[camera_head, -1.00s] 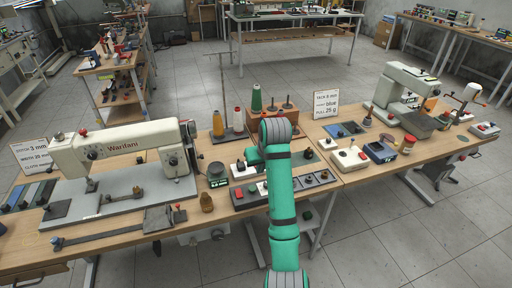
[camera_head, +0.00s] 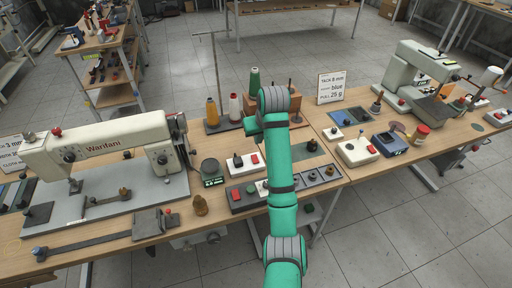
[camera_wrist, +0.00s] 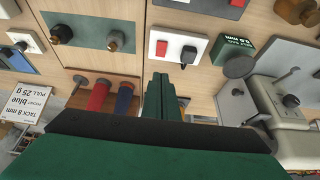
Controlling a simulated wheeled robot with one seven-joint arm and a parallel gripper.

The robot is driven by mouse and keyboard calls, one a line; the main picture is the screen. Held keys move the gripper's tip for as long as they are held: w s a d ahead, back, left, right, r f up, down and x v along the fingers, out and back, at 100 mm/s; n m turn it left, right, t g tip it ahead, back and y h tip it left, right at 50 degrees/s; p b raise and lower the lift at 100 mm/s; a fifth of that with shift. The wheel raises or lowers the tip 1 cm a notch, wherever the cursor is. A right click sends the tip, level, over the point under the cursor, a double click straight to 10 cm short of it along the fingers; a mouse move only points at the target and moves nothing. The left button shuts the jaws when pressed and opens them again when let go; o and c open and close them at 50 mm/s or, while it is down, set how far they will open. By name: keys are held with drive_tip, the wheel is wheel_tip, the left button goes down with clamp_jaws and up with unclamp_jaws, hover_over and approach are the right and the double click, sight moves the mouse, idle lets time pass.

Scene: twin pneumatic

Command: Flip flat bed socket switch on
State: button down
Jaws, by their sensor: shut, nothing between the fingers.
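The likely flat bed socket switch is a white plate (camera_head: 243,166) with a red rocker and a black plug. It lies on the bench right of the flat bed sewing machine (camera_head: 105,148) marked Warifani. In the wrist view the same white plate (camera_wrist: 174,48) shows above the fingers, red rocker on the left and dark plug on the right. I cannot tell the rocker's position. My gripper (camera_wrist: 160,88) is shut and empty, its green fingertips apart from the plate in the picture.
A grey strip (camera_head: 237,205) with a red rocker and several knobs lies in front of the plate. Thread spools (camera_head: 211,111) and a wooden rack (camera_head: 294,104) stand behind. A second white control box (camera_head: 357,152) is to the right.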

sight(254, 157)
drive_tip(key=x, duration=1.3)
drive_tip(key=shift+s+d+f, duration=0.1)
drive_tip(key=shift+s+f, duration=0.05)
drive_tip(key=shift+f, duration=0.25)
drive_tip(key=shift+w+f, duration=0.2)
drive_tip(key=shift+s, duration=0.15)
drive_tip(key=shift+s+d, duration=0.2)
drive_tip(key=shift+s, duration=0.45)
